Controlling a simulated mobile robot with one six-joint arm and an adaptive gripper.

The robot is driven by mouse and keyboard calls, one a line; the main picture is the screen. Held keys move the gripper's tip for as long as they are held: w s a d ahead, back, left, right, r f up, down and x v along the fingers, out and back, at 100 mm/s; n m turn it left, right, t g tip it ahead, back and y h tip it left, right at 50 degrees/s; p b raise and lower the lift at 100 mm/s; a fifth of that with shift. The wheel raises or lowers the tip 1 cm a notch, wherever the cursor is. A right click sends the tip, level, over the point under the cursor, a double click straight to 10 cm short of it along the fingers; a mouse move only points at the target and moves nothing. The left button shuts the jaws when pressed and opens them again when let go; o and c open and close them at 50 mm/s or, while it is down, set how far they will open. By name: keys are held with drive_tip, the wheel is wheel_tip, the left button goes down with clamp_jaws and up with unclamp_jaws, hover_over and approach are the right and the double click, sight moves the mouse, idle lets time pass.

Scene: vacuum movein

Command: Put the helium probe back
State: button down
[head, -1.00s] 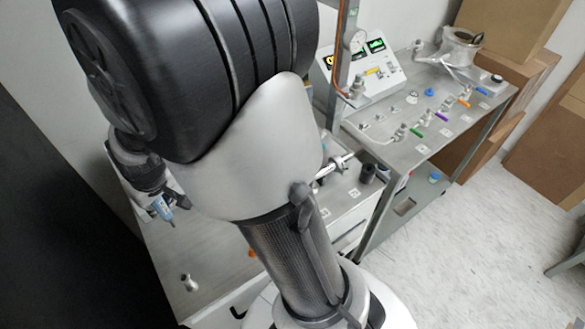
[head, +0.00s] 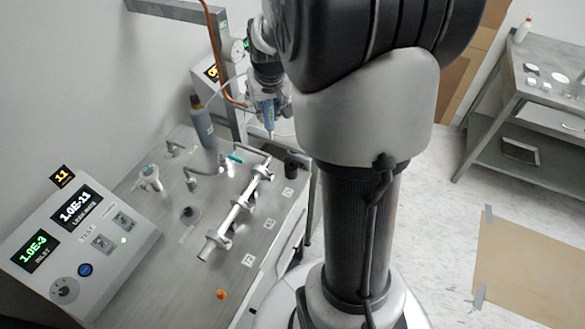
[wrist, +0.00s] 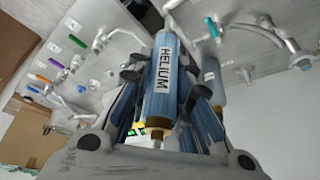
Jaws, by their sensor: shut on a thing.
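The helium probe (wrist: 160,78) is a blue-grey cylinder with a white HELIUM label and brass fittings. In the wrist view it lies between the fingers of my gripper (wrist: 165,80), which is shut on it. In the head view my gripper (head: 268,88) holds the probe (head: 268,112) thin tip down, above the far right part of the steel bench (head: 165,222). A black cup (head: 294,164) stands on the bench at its right edge, below and to the right of the probe tip. I cannot tell whether it is the probe's holder.
A control box (head: 80,255) with lit displays stands at the left. A dark-capped grey bottle (head: 202,122) and a post with a copper pipe (head: 222,70) stand near the probe. A metal pipe assembly (head: 237,215) lies along the bench.

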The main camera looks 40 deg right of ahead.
drive_tip(key=s+d+r+m, duration=0.1)
drive_tip(key=s+d+r, duration=0.15)
drive_tip(key=d, duration=0.25)
drive_tip(key=shift+h, duration=0.3)
drive_tip(key=shift+w+d+f+b, duration=0.1)
drive_tip(key=shift+f+b, duration=0.6)
drive_tip(key=shift+f, duration=2.55)
drive_tip(key=shift+w+d+f+b, duration=0.1)
drive_tip(key=shift+f+b, duration=0.55)
drive_tip(key=shift+f, duration=2.6)
drive_tip(key=shift+w+d+f+b, duration=0.1)
drive_tip(key=shift+f+b, duration=0.6)
drive_tip(key=shift+f, duration=2.55)
drive_tip(key=shift+s, duration=0.1)
drive_tip(key=shift+f+g+b, duration=0.3)
drive_tip(key=shift+f+b, duration=0.15)
drive_tip(key=shift+f, duration=0.05)
drive_tip(key=c, duration=1.5)
unclamp_jaws()
drive_tip(key=shift+o, duration=0.2)
drive_tip(key=shift+r, duration=0.1)
